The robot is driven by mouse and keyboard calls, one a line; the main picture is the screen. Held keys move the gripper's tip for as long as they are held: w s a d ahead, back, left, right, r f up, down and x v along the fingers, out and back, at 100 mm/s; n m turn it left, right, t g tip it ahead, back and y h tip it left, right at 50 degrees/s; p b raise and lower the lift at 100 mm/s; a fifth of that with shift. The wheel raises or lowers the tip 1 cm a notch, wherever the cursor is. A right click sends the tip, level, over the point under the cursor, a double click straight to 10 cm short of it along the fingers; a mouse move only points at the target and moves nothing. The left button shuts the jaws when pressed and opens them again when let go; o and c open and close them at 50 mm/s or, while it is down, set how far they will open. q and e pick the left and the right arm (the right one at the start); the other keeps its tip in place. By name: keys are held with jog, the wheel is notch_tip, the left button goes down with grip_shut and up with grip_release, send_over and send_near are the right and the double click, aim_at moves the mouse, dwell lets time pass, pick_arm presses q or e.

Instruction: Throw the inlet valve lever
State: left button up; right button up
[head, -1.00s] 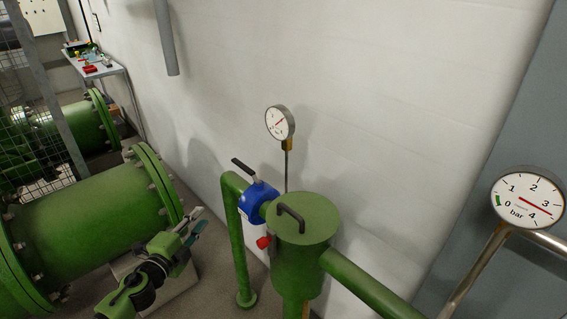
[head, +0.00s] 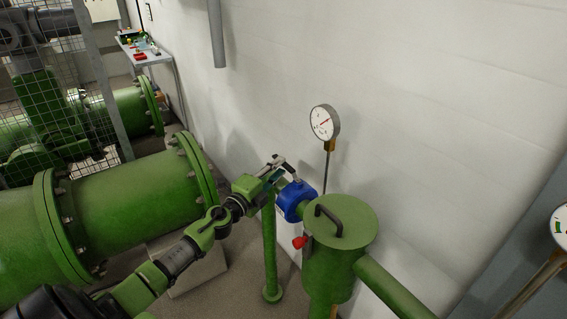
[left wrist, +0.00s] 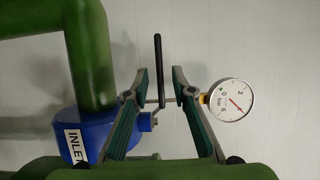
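The inlet valve is a blue body (head: 296,201) on the green pipe beside the strainer pot. In the left wrist view its blue body (left wrist: 90,135) carries a white INLET label. Its lever (left wrist: 158,60) has a black handle on a thin metal shank and points up in that view. My left gripper (head: 280,164) is at the valve, and in the left wrist view it (left wrist: 159,88) is open. The lever shows between its two fingers, with gaps on both sides. I cannot tell how deep the lever sits between the fingers. My right gripper is not in view.
A green pot (head: 338,245) with a lid handle stands right of the valve, with a small red part (head: 300,242) on its side. A pressure gauge (head: 325,122) stands behind on a thin stem. A large green flanged pipe (head: 135,200) lies left; the white wall is behind.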

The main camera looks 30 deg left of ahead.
pick_arm(q)
jog(key=shift+w, duration=1.75)
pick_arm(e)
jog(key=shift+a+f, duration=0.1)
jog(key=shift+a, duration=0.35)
pick_arm(q)
jog(key=shift+c, duration=0.5)
grip_shut()
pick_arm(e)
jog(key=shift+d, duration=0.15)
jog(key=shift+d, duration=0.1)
